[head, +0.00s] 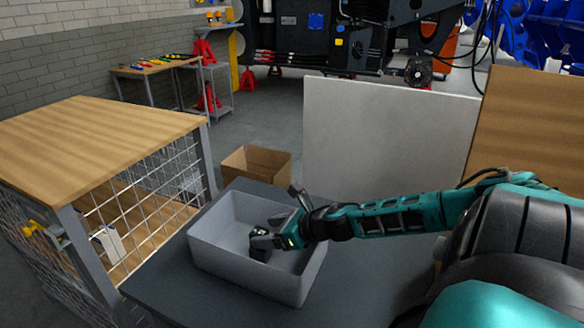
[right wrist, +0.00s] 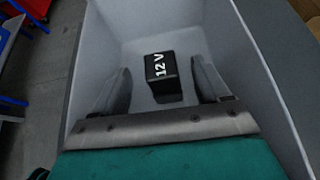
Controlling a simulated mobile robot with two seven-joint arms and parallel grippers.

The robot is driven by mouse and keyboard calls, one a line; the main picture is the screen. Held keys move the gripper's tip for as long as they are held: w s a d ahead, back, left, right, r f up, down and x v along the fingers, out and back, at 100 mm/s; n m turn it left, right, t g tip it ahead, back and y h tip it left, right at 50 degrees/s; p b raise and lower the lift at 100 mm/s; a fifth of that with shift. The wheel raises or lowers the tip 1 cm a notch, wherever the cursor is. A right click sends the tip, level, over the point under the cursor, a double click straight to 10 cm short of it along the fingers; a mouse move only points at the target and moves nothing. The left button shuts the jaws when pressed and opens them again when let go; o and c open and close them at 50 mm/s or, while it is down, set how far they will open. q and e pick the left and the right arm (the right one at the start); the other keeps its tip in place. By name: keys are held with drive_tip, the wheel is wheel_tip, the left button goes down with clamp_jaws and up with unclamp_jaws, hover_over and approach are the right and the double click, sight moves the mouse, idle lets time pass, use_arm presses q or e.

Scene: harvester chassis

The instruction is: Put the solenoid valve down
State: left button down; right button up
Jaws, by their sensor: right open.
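The solenoid valve (right wrist: 161,75) is a small black block marked "12 V" in white. In the right wrist view it is on the floor of the grey bin (right wrist: 225,45), with a visible gap to the finger on each side. My right gripper (head: 264,242) reaches down into the bin, and in the right wrist view its open fingers (right wrist: 161,78) stand either side of the valve. In the head view the valve is hard to tell apart from the dark gripper. My left gripper is not in view.
The grey bin (head: 216,257) stands on a dark table (head: 360,285). A cardboard box (head: 257,162) is behind it, and a white panel (head: 385,135) stands at the back. A wood-topped mesh cage (head: 95,125) is at the left. The table right of the bin looks clear.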

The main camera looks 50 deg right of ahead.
drive_tip(key=shift+s+r, duration=0.15)
drive_tip(key=shift+s, duration=0.3)
drive_tip(key=p+v, duration=0.2)
drive_tip(key=v, duration=0.4)
drive_tip(key=shift+p, duration=0.4)
drive_tip(key=shift+w+r, duration=0.1)
